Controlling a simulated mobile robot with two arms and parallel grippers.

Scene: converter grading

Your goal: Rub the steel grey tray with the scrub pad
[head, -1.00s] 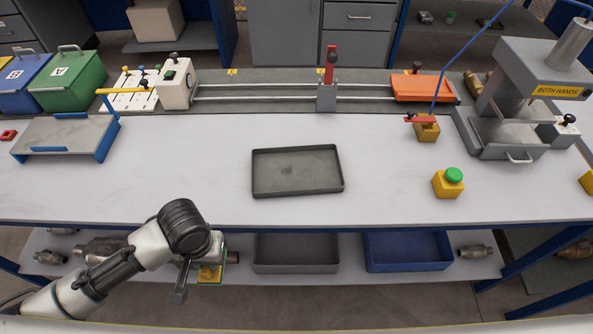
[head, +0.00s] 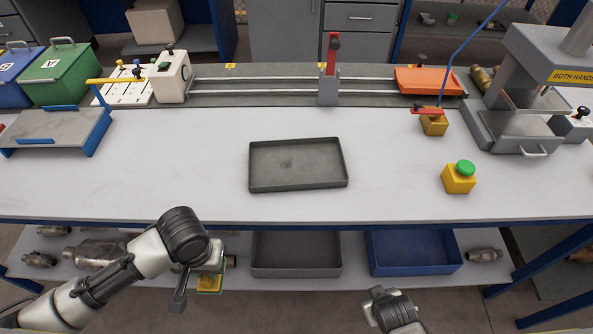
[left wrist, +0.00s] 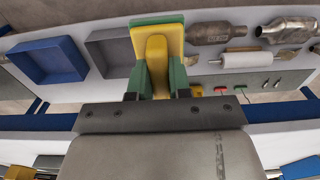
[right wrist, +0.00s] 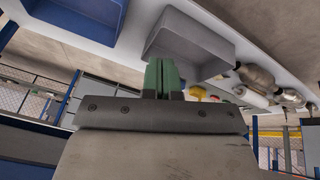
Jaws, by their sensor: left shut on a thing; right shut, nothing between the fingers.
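The steel grey tray (head: 298,178) lies flat on the white bench top, with a faint dark smudge (head: 288,162) on its floor. My left gripper (head: 208,278) is in front of the bench edge, to the lower left of the tray and apart from it. It is shut on the scrub pad (left wrist: 157,42), which is yellow and green with a yellow grip between the fingers. My right arm shows at the bottom of the head view, lower right of the tray, with its fingers hidden there. In the right wrist view my right gripper (right wrist: 161,78) has its green fingers together and empty.
The bench top around the tray is clear. A yellow box with a green button (head: 459,178) stands to its right. A sloped grey stand (head: 60,128) is at left and a press (head: 520,120) at right. A grey bin (head: 296,270) and a blue bin (head: 413,268) sit on the lower shelf.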

